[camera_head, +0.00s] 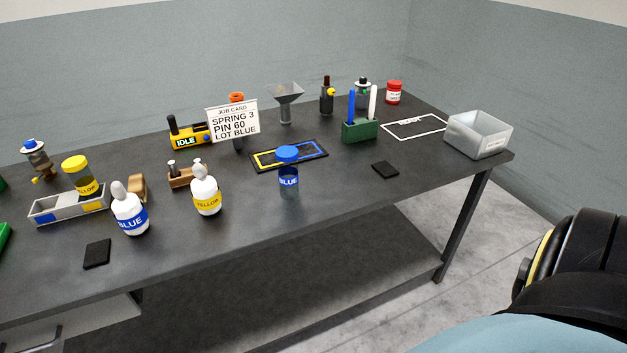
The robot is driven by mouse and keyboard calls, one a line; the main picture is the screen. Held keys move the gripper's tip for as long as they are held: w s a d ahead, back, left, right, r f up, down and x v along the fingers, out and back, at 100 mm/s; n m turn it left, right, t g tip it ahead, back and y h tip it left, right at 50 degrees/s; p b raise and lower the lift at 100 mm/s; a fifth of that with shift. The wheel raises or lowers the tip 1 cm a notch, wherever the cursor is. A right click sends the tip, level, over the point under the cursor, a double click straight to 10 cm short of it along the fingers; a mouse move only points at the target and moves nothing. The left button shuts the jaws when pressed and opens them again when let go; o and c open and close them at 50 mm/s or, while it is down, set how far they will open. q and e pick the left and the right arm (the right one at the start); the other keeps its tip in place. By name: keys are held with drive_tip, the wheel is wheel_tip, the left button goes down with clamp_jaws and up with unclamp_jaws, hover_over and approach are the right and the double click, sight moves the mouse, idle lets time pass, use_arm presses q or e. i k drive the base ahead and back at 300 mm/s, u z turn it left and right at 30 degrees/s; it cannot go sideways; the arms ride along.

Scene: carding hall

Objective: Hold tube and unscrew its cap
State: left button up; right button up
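A clear tube with a BLUE label (289,182) and a blue cap (287,153) stands upright near the table's front edge. The cap is on the tube. It stands just in front of a dark mat with a yellow and blue outline (262,167), overlapping it in the picture. A second tube with a yellow cap (75,161) and yellow label stands in a grey tray (50,211) at the left. Neither of my grippers shows in the head view.
A BLUE bottle (129,212) and a YELLOW bottle (206,194) stand left of the blue-capped tube. A job card (233,121), a funnel (286,93) and a green holder (360,132) stand behind. A grey bin (480,134) sits at the right end. Right of the tube is mostly clear.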

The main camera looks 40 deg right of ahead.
sight(287, 171)
drive_tip(key=z, duration=1.15)
